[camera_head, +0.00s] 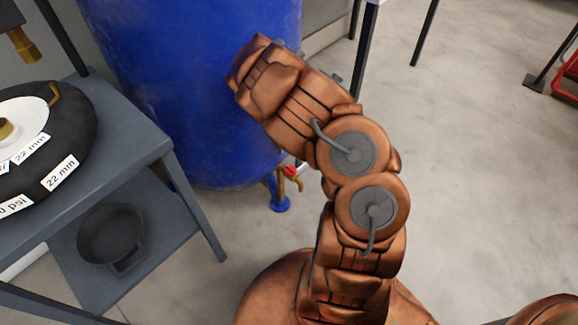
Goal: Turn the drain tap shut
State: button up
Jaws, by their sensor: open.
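The drain tap (290,174) is small, with a red handle and what looks like a brass-coloured body. It sits low at the bottom edge of the blue tank (190,90), close to a blue foot (281,198). The tap is small in the picture, so its handle angle is hard to tell. My copper-coloured arm rises just right of the tap in the picture and bends up and left across the front of the tank. My gripper's fingers do not show; they are hidden by the arm's end.
A grey two-shelf table (150,150) stands at left, holding a black round item with a white centre and "22 mm" labels (60,172). A black pan (110,235) is on its lower shelf. Dark table legs (365,45) and a red item (570,75) stand at right. Floor (480,170) at right is clear.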

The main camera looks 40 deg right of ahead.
aim_at(291, 168)
notch_tip(291, 168, down, 7)
jog(key=shift+r+b, duration=0.2)
jog(key=shift+b, duration=0.5)
